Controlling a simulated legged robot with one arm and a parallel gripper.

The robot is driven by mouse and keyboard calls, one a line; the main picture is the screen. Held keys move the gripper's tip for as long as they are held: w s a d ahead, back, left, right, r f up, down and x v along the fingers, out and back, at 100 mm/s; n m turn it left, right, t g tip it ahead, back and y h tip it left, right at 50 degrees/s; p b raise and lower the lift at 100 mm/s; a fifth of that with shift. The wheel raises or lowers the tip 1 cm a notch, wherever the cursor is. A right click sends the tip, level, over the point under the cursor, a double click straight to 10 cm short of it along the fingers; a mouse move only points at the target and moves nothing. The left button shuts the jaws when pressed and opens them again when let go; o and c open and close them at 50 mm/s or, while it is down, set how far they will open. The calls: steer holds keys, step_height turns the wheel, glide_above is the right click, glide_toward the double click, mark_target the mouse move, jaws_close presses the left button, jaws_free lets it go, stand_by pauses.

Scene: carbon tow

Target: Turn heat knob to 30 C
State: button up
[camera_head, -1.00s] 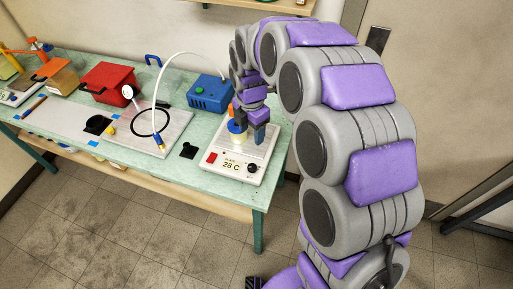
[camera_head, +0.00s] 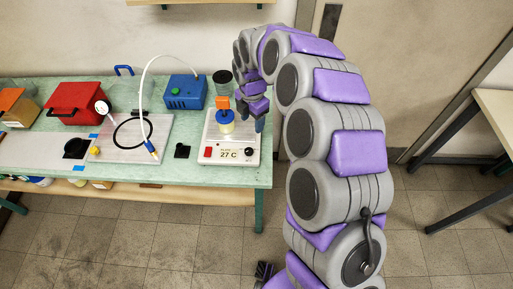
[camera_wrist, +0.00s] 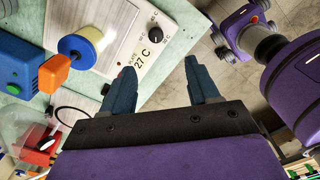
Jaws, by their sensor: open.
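The hot plate (camera_head: 234,161) is a white box at the right end of the green bench, and its display (camera_head: 229,154) reads 27 C. The black heat knob (camera_head: 248,152) is on its front face, right of the display. It also shows in the wrist view (camera_wrist: 155,38), beside the display (camera_wrist: 148,59). My gripper (camera_wrist: 158,68) is open and empty, with its two blue fingers apart and pointing toward the hot plate's knob side. The fingers do not touch the knob. In the head view my gripper (camera_head: 253,115) is above the right side of the plate.
A blue box (camera_head: 184,92), a dark-lidded jar (camera_head: 222,82) and a board with a black ring (camera_head: 120,150) are nearby. A red toolbox (camera_head: 72,102) is farther left. Floor is open in front.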

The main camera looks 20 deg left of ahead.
glide_toward(249, 150)
steer(key=shift+a+f+b, duration=0.25)
steer(key=shift+a+b, duration=0.2)
steer(key=shift+a, duration=0.25)
steer(key=f, duration=0.2)
steer(key=d+f, duration=0.1)
steer(key=f, duration=0.1)
steer(key=d+f, duration=0.1)
steer(key=f, duration=0.1)
steer(key=shift+f+b, duration=0.3)
steer(key=shift+b, duration=0.05)
steer(key=shift+a+f, duration=0.25)
steer(key=shift+f, duration=0.35)
steer(key=shift+a+f, duration=0.2)
steer(key=shift+a, duration=0.35)
steer(key=shift+d+r, duration=0.15)
steer(key=shift+d, duration=0.45)
steer(key=c, duration=0.5)
steer(key=shift+a, duration=0.2)
steer(key=c, duration=0.5)
